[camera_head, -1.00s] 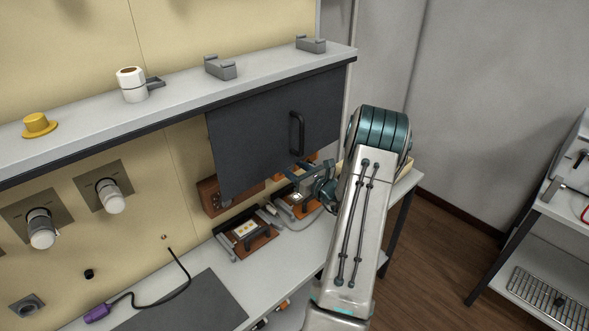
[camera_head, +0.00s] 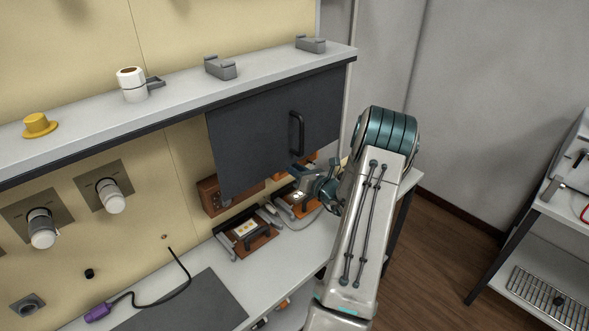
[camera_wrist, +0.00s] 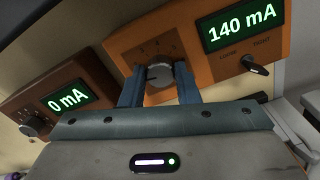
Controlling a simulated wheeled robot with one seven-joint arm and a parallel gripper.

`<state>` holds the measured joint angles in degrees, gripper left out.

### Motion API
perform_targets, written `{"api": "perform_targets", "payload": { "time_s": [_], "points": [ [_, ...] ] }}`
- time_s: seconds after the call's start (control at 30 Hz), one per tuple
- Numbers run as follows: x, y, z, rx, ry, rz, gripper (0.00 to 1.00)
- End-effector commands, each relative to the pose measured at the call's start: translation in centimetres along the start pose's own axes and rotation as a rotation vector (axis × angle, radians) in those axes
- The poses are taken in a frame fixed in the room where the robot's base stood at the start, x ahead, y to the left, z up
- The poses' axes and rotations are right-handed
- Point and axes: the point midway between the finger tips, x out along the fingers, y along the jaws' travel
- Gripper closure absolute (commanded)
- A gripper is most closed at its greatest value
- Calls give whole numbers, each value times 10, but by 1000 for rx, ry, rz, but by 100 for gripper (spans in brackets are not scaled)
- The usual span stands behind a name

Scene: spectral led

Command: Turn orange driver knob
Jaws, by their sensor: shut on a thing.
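The orange driver (camera_wrist: 205,45) fills the upper middle of the wrist view, tilted in the picture. Its green display (camera_wrist: 241,30) reads 140 mA. Its dark round knob (camera_wrist: 159,74) sits on the left part of its face, with scale marks above. My gripper (camera_wrist: 158,88) has its two blue fingers on either side of this knob and is shut on it. The fingertips hide the knob's sides. In the head view my gripper (camera_head: 308,181) is below the dark cabinet door, and the driver is mostly hidden.
A brown driver (camera_wrist: 62,97) reading 0 mA stands close on the left. A small black switch (camera_wrist: 254,65) is on the orange driver's right. The dark door (camera_head: 265,130) hangs above my gripper. A brown fixture (camera_head: 262,243) and cables lie on the bench.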

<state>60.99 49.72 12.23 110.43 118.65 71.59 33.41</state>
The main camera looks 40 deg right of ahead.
Motion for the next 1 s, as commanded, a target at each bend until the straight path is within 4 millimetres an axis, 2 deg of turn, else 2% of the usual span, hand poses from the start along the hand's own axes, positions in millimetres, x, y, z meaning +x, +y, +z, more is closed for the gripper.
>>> {"api": "perform_targets", "payload": {
  "time_s": [0.6,1.0],
  "points": [
    [0,-1,2,535,-2,-1,94],
    [0,-2,0,689,-2,-2,94]
  ]
}}
